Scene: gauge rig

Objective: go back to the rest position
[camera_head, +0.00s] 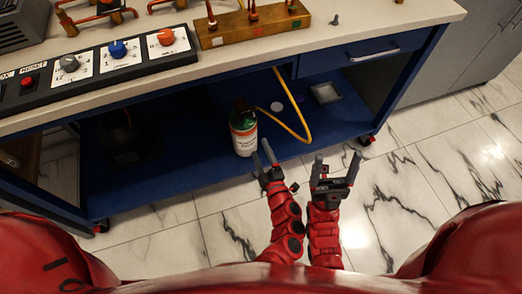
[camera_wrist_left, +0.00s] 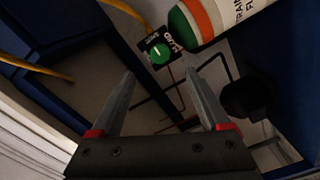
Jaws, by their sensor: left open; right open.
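My left gripper (camera_head: 264,164) is in front of the blue workbench in the head view, low and near the middle. Its two fingers are apart and empty in the left wrist view (camera_wrist_left: 158,78). My right gripper (camera_head: 337,169) is just to the right of it, over the tiled floor, with its fingers apart and nothing between them. Both arms reach forward close together from my red body.
A green, white and orange bottle (camera_head: 244,132) stands on the bench's lower shelf (camera_head: 185,172), just beyond my left gripper. A yellow hose (camera_head: 292,122) hangs beside it. The benchtop (camera_head: 352,22) carries a control panel (camera_head: 95,66) and a brass block (camera_head: 250,24). Marble floor (camera_head: 430,180) is clear at right.

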